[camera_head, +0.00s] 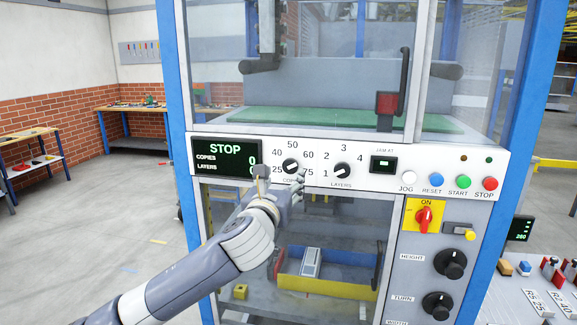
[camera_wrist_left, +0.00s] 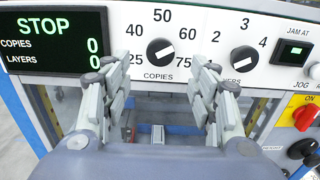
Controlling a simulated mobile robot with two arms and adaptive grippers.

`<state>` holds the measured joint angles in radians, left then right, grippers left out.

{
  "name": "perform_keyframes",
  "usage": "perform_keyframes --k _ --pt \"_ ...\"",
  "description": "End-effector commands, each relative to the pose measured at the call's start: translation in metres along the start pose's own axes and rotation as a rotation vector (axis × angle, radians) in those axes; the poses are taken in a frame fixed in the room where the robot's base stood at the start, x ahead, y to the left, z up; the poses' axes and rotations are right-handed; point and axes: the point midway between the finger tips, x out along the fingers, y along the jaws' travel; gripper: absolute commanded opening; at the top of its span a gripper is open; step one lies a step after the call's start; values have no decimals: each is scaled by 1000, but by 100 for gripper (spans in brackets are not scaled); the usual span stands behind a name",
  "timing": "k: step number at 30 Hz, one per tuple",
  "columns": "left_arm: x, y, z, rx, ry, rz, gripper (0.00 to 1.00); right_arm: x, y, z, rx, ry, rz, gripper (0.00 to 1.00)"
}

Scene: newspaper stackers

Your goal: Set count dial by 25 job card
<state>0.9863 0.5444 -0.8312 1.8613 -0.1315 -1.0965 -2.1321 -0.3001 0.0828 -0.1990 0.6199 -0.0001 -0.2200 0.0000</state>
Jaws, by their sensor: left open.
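The count dial, a black COPIES knob (camera_head: 291,166), sits on the white panel with marks 25, 40, 50, 60 and 75 around it. It also shows in the left wrist view (camera_wrist_left: 160,52), its white line slanting from lower left to upper right. The display (camera_head: 227,157) reads STOP, COPIES 0, LAYERS 0. My left gripper (camera_head: 280,180) is open and empty just below and in front of the knob. In the wrist view its fingers (camera_wrist_left: 160,88) stand either side below the knob, apart from it. I cannot identify a job card for certain.
The LAYERS knob (camera_head: 342,170) is close to the right. Further right are JOG, RESET, START and STOP (camera_head: 490,183) buttons and a red ON switch (camera_head: 424,216). White plates, one seemingly reading RS 25 (camera_head: 537,301), lie on the right bench.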

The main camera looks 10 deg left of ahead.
Motion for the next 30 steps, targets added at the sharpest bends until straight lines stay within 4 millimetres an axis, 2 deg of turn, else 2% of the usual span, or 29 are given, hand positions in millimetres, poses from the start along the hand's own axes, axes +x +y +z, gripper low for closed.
perform_keyframes --k 6,12,18,27,28,30 --pt "35 0 3 -2 2 2 54 -16 0 -1 0 0 -1 40" --pt "57 0 2 -3 0 0 54 -23 -2 -2 1 0 -3 40" --pt "68 0 1 -2 -1 0 54 -25 -4 -3 2 1 -6 40" --pt "70 0 0 -2 0 0 54 -25 -5 -3 1 1 -6 40" --pt "70 0 0 -2 0 0 52 -25 -5 -3 1 1 -6 40" --pt "70 0 0 -2 0 0 36 -25 -5 -3 1 1 -6 40"
